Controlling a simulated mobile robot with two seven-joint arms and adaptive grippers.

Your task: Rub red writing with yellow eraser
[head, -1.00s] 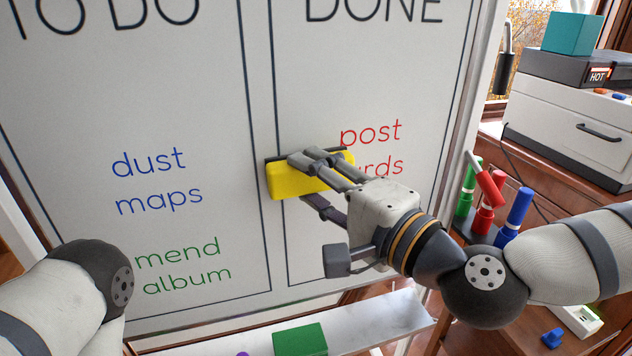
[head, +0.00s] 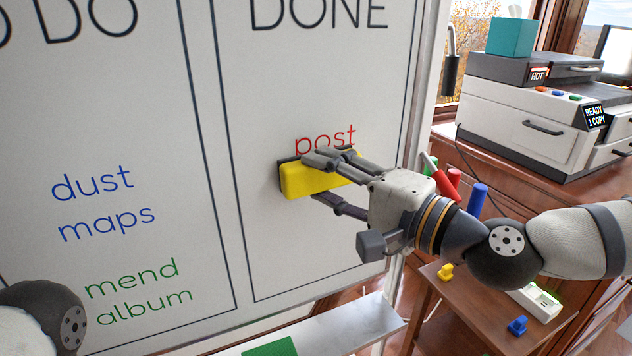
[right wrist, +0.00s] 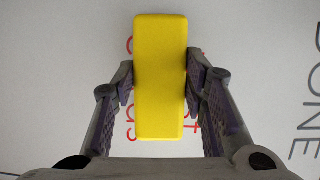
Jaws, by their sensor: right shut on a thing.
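My right gripper (head: 322,181) is shut on the yellow eraser (head: 325,180), which lies against the whiteboard (head: 265,230) in the DONE column. In the right wrist view the eraser (right wrist: 160,75) sits between both fingers of the gripper (right wrist: 160,90). The red writing "post" (head: 325,140) shows just above the eraser. The line below it is hidden in the head view by the eraser and gripper. In the right wrist view red letters (right wrist: 195,120) show on both sides of the eraser. Only part of my left arm shows at lower left; its gripper is out of view.
Blue writing "dust maps" (head: 100,205) and green writing "mend album" (head: 138,290) stand in the left column. A pale tray (head: 345,325) runs below the board, with a green block (head: 270,347) on it. Red and blue markers (head: 477,198) stand right of the board, behind my right arm.

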